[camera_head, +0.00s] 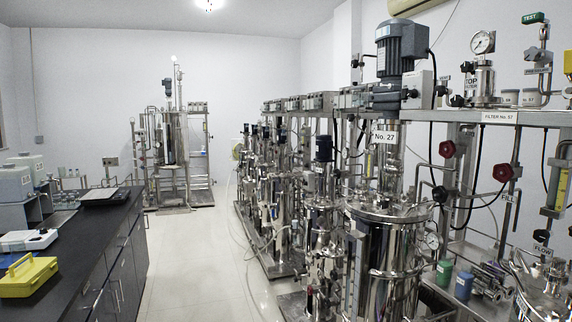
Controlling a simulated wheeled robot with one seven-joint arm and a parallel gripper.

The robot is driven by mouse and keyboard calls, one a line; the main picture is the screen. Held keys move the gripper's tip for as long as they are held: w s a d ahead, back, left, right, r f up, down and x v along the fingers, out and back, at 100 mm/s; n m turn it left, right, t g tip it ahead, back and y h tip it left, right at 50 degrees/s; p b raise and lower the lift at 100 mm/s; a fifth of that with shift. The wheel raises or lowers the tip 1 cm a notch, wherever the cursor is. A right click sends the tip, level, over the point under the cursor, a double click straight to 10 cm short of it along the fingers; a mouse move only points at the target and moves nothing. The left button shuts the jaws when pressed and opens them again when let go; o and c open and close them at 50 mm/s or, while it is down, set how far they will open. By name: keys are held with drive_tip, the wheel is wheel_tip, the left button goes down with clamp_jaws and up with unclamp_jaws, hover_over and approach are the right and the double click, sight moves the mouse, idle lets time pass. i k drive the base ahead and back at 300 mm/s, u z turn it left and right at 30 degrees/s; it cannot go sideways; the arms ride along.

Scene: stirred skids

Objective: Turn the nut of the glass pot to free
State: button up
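No pot that I can clearly tell is glass shows in this view, and I cannot pick out its nut. A large shiny steel vessel (385,255) stands at the right front, with a ring of small fasteners around its lid, too small to tell apart. My gripper is not in view.
A row of smaller vessels (270,185) runs back along the right, with loose hoses on the floor beside it. A black counter (95,225) with a yellow box (28,276) lines the left. Red handwheels (503,172) stick out at right. The pale floor aisle (190,265) between is mostly clear.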

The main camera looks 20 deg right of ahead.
sight(385, 169)
drive_tip(key=u, duration=0.25)
drive_tip(key=i, duration=1.6)
drive_tip(key=z, duration=0.65)
drive_tip(key=i, duration=1)
drive_tip(key=z, duration=1)
